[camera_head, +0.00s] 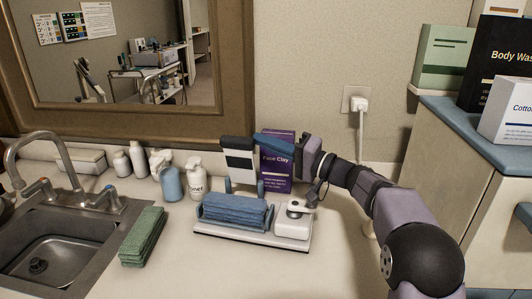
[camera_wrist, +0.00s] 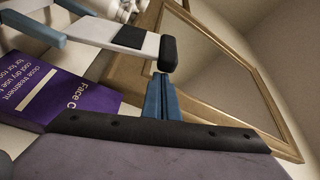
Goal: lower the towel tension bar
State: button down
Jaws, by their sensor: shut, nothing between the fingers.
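The towel tension bar (camera_head: 239,168) stands raised behind the blue towel (camera_head: 233,212). It is a white panel with a dark patch and a black upper edge, on blue arms. In the wrist view the bar (camera_wrist: 88,31) crosses the top left, ending in a black edge. My gripper (camera_head: 258,139) comes from the right, its blue fingers shut and empty. Its tips (camera_wrist: 160,76) are close to the bar's black edge; I cannot tell whether they touch. The towel lies in a blue cradle on the white base (camera_head: 250,238).
A purple Face Clay box (camera_head: 277,178) stands behind my gripper. A small white unit (camera_head: 292,224) is on the base's right end. Pump bottles (camera_head: 195,178), a green towel (camera_head: 142,236) and a sink (camera_head: 50,245) are to the left. A cabinet (camera_head: 460,160) stands at right.

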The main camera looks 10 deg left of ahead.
jog(key=shift+s, duration=0.1)
jog(key=shift+r, duration=0.1)
dwell(0.5)
jog(key=d+b, duration=0.1)
jog(key=d, duration=0.8)
jog(key=shift+s+d, duration=0.15)
jog(key=shift+d, duration=0.1)
